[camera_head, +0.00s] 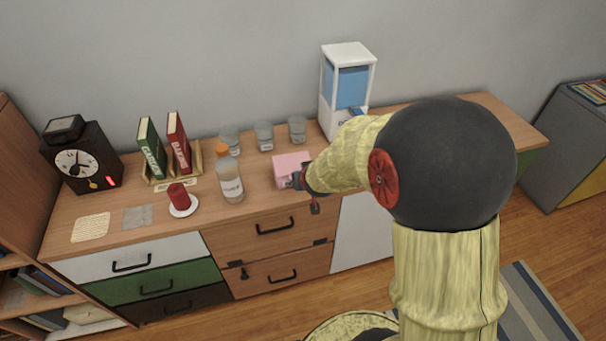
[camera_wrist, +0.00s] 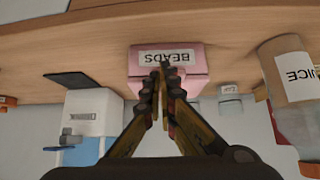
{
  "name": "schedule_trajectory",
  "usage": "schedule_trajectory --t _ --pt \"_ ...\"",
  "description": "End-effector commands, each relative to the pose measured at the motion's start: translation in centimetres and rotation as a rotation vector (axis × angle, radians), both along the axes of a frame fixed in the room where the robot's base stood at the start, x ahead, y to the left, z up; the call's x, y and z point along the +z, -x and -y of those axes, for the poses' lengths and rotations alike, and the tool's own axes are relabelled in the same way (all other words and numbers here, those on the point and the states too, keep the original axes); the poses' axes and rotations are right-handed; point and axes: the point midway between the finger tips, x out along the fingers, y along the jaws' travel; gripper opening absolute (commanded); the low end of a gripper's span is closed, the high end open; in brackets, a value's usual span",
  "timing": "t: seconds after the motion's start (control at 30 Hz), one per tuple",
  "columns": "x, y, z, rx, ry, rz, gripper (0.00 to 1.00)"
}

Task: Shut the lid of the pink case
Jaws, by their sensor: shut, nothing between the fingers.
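The pink case (camera_head: 290,163) stands on the wooden sideboard, just beyond my gripper (camera_head: 299,180). In the wrist view the pink case (camera_wrist: 142,60) appears upside down, with a white label reading BEADS. My gripper (camera_wrist: 165,68) is shut and empty, its fingertips in front of the label and covering part of it. I cannot tell whether the tips touch the case. A pink upper surface shows beyond the label face, partly hidden by the fingers. The lid's exact angle is not clear.
The juice bottle (camera_head: 231,185) stands left of the case. Several glasses (camera_head: 264,137) stand behind it, and a white and blue dispenser (camera_head: 347,90) stands behind and right. The sideboard's front edge is close to my gripper.

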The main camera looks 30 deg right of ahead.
Motion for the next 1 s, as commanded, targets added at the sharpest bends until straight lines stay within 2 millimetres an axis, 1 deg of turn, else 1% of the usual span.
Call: schedule_trajectory --t 0.03,0.2,0.73,1.0 --pt "-0.32 0.04 -0.01 0.000 0.000 0.000 0.00" --pt "-0.63 0.12 -0.03 0.001 0.001 0.000 0.00" --pt "-0.81 0.19 -0.05 0.001 0.000 -0.003 0.00" --pt "-1.23 -0.50 0.17 0.001 0.000 -0.003 0.00"
